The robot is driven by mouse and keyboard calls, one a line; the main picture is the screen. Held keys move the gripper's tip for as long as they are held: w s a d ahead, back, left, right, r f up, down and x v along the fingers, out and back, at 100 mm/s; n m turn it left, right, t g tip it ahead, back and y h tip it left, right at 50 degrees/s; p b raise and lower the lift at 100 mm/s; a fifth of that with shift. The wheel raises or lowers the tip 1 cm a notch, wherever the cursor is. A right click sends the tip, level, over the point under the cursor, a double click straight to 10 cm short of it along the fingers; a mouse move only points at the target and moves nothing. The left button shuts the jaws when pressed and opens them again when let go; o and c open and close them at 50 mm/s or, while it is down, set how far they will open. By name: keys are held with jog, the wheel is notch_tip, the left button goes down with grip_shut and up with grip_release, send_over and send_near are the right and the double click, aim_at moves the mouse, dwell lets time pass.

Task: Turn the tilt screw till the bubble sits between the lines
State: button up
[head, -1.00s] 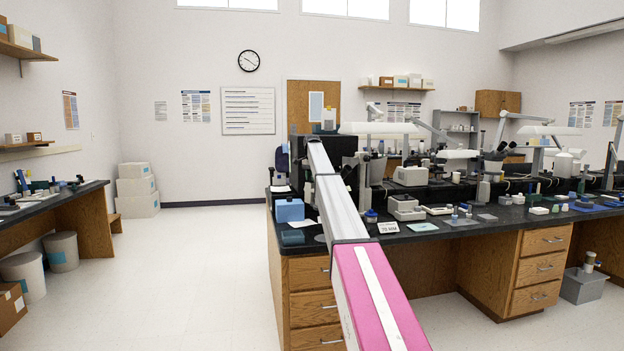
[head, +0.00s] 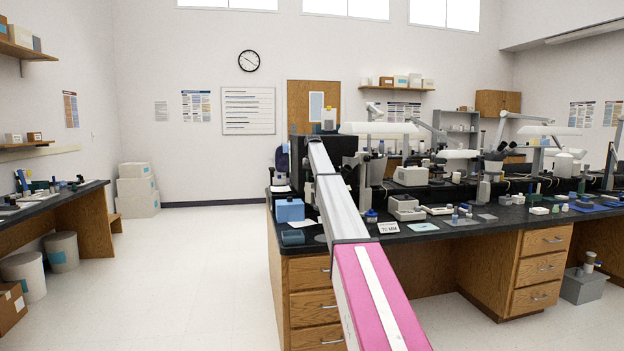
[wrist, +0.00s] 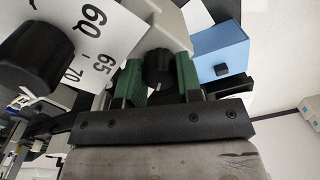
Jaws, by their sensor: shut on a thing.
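In the wrist view, my gripper (wrist: 158,78) has its two green-padded fingers on either side of a small black ridged knob (wrist: 158,66) and is shut on it. The knob stands out from a pale grey housing (wrist: 165,22) and looks like the tilt screw; a light mark shows near its lower edge. The bubble and its lines are not visible in either view. In the head view, my arm reaches over the bench and its end is hidden.
A larger black knob (wrist: 35,65) and a white card with numbers (wrist: 88,32) are close at left in the wrist view. A blue box (wrist: 220,52) is close at right. The black bench top (head: 455,232) is crowded with instruments; open floor (head: 190,265) lies left.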

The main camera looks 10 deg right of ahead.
jog(key=shift+d+n, duration=0.1)
jog(key=shift+n, duration=1.6)
jog(key=shift+w, duration=0.1)
jog(key=o, duration=0.6)
jog(key=shift+d, duration=0.1)
jog(key=shift+o, duration=0.2)
jog(key=shift+r, duration=0.15)
notch_tip(320, 180, up, 10)
jog(key=shift+r, duration=0.25)
jog(key=shift+s+d, duration=0.1)
jog(key=shift+s, duration=0.1)
